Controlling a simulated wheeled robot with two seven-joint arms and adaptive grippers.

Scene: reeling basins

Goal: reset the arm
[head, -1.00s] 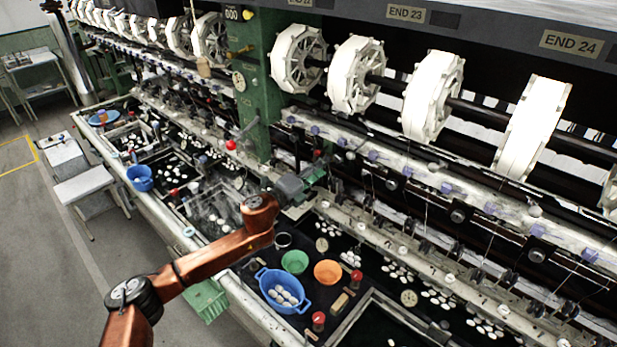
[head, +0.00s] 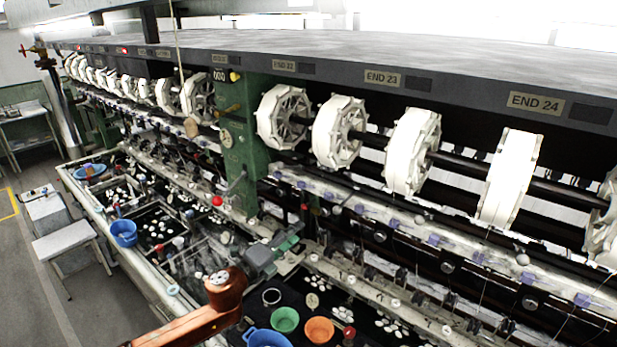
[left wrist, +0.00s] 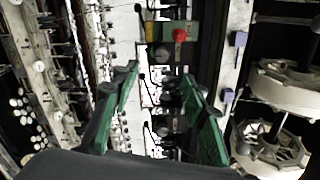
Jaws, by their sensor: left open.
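My left arm comes in from the lower left of the head view. Its left gripper (head: 289,237) is held over the reeling basins, in front of the machine's green post (head: 239,150). In the left wrist view its two green fingers (left wrist: 158,100) stand apart with nothing between them. Beyond them are machine parts and a red knob (left wrist: 179,34). My right gripper is in neither view.
A green bowl (head: 285,319), an orange bowl (head: 318,330) and a blue basin (head: 266,338) stand on the dark basin top below the gripper. White reels (head: 339,133) line the machine behind. Grey floor (head: 95,300) lies open at the left.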

